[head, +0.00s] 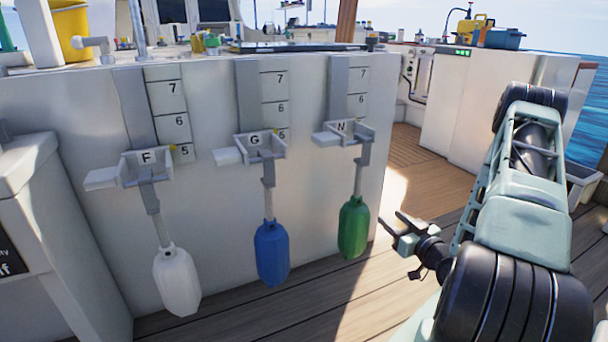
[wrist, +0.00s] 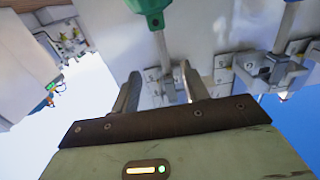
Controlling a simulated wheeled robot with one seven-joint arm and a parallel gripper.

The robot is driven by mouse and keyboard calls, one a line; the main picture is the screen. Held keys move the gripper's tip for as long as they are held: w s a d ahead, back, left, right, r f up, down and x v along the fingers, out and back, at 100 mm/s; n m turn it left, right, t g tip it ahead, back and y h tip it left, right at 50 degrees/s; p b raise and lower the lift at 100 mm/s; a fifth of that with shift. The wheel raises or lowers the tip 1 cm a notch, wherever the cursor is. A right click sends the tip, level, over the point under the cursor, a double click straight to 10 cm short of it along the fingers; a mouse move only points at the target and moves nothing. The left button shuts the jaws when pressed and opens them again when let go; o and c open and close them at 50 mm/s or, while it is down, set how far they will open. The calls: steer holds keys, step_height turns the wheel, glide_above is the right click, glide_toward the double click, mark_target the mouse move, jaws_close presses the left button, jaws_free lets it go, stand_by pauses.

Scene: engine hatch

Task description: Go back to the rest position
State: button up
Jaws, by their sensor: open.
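My gripper (head: 390,222) is at the right of the head view, in front of the white wall and to the right of the green float (head: 353,228). In the wrist view my gripper (wrist: 160,78) has its two fingers apart, with nothing between them. The wrist picture appears upside down. There the green float (wrist: 150,8) shows at the top edge, beyond the fingers and apart from them. In the head view a white float (head: 177,282) and a blue float (head: 271,255) also hang from grey brackets. My arm is folded on the right.
Brackets marked F (head: 146,170), G (head: 254,149) and N (head: 343,133) stick out from the wall beside numbered scales. A white cabinet (head: 50,220) stands at the left. The wooden deck (head: 300,310) is open below the floats. A yellow bucket (head: 70,30) stands on the ledge.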

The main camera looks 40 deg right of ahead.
steer(key=w+a+r+n+g+y+p, duration=0.4)
steer(key=w+a+n+g+y, duration=0.15)
steer(key=w+a, duration=0.7)
steer(key=s+a+r+n+g+p, duration=0.1)
steer(key=s+a+r+g+p, duration=0.3)
steer(key=a, duration=0.6)
steer(key=a+r+n+g, duration=0.25)
steer(key=a+r, duration=0.35)
steer(key=a, duration=0.5)
steer(key=s+a+r+g+p, duration=0.2)
steer(key=s+a+r, duration=0.2)
steer(key=s, duration=0.3)
steer(key=s+a+r+n+g+p, duration=0.1)
steer(key=s+a+r+g, duration=0.1)
steer(key=s+a+r, duration=0.45)
steer(key=s+a+r+g+p, duration=0.1)
steer(key=s+a+g+p, duration=0.1)
steer(key=s, duration=0.7)
step_height(320, 180, up, 37)
steer(key=p, duration=3.6)
steer(key=shift+w+a+r+h+p, duration=0.15)
steer(key=shift+w+r+h+p, duration=0.05)
steer(key=shift+w+h+p, duration=0.2)
